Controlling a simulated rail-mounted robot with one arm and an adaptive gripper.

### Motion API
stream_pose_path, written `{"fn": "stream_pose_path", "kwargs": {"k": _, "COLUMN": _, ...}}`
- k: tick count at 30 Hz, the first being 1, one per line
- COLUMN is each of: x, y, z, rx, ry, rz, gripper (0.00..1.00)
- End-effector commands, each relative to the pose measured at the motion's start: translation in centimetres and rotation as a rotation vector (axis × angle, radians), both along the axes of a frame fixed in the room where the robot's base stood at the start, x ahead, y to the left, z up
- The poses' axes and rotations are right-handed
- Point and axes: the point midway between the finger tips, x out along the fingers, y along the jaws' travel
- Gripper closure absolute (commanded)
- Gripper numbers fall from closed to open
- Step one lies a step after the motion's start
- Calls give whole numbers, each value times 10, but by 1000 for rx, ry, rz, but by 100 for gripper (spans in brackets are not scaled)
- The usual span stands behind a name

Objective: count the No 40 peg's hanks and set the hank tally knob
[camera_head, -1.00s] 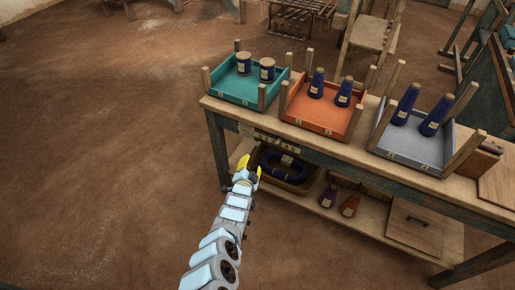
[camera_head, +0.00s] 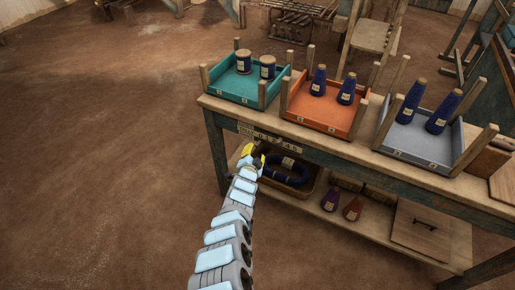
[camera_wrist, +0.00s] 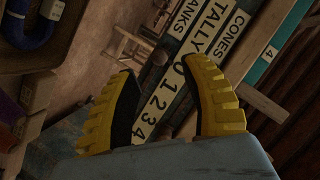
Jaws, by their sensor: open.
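The tally strip (camera_head: 268,137) runs along the table's front edge. In the wrist view its cream plates (camera_wrist: 158,100) read HANKS, TALLY and CONES, with the digits 0 to 4; part of the lettering is cut off or covered. I cannot make out the hank tally knob clearly. My gripper (camera_head: 251,157) is just below and in front of the strip. In the wrist view my gripper (camera_wrist: 160,72) is open and empty, its yellow fingers framing the digits. A dark blue hank (camera_head: 290,172) lies in a tray on the lower shelf. No peg marked 40 is readable.
Teal (camera_head: 231,91), orange (camera_head: 318,115) and grey (camera_head: 415,150) trays with blue spools and cones stand on the table. Two darker cones (camera_head: 352,209) and a wooden lid (camera_head: 418,228) are on the lower shelf. The floor to the left is clear.

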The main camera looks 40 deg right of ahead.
Motion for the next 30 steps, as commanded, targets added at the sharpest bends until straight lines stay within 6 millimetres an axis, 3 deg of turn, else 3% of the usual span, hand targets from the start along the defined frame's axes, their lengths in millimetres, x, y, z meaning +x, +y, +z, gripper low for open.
{"fn": "stream_pose_path", "kwargs": {"k": 17, "x": 23, "y": -29, "z": -17, "rx": 4, "ry": 0, "rz": -3, "gripper": 54}}
{"fn": "stream_pose_path", "kwargs": {"k": 30, "x": 34, "y": -41, "z": -15, "rx": 0, "ry": 0, "rz": 0, "gripper": 54}}
